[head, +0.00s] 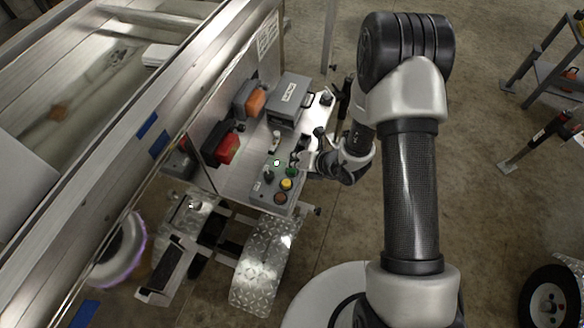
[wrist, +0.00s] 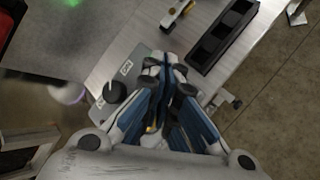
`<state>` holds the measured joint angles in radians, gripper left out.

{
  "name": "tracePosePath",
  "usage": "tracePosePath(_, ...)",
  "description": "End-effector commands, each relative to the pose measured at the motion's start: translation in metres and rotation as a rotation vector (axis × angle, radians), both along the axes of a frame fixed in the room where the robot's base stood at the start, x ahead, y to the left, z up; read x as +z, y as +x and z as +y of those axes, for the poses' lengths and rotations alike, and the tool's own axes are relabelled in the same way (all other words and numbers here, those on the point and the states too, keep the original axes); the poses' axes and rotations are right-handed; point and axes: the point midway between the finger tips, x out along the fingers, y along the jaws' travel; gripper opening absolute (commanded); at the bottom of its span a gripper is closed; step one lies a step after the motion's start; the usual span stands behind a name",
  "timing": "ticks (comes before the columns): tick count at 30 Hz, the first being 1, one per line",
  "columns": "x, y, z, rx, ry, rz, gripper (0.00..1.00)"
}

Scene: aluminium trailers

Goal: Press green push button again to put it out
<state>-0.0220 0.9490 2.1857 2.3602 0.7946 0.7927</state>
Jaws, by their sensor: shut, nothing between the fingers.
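The green push button (head: 291,172) is on the grey control box (head: 265,190), at the end of a row with a yellow button (head: 286,184) and a dark button (head: 280,197). A small bright green light (head: 277,162) glows just left of it in the head view. My gripper (head: 303,161) is close beside the green button, at its upper right in the picture; I cannot tell if it touches. In the wrist view my gripper (wrist: 166,66) is shut and empty over the box's edge. The green button is hidden there; a black knob (wrist: 115,92) shows left of the fingers.
The box lies on a metal shelf (head: 238,172) beside the trailer. A black tray (wrist: 222,35) is ahead of the fingers.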

Motion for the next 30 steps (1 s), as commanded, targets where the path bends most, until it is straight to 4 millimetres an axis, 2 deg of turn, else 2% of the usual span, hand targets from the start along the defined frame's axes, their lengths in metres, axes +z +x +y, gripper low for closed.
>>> tracePosePath(5, 0.008, 0.000, 0.000, -0.001, 0.000, -0.001, 0.00)
tracePosePath(21, 0.060, 0.001, 0.000, -0.001, 0.000, -0.002, 0.00)
tracePosePath(30, 0.060, 0.000, 0.000, 0.000, 0.000, 0.000, 0.00)
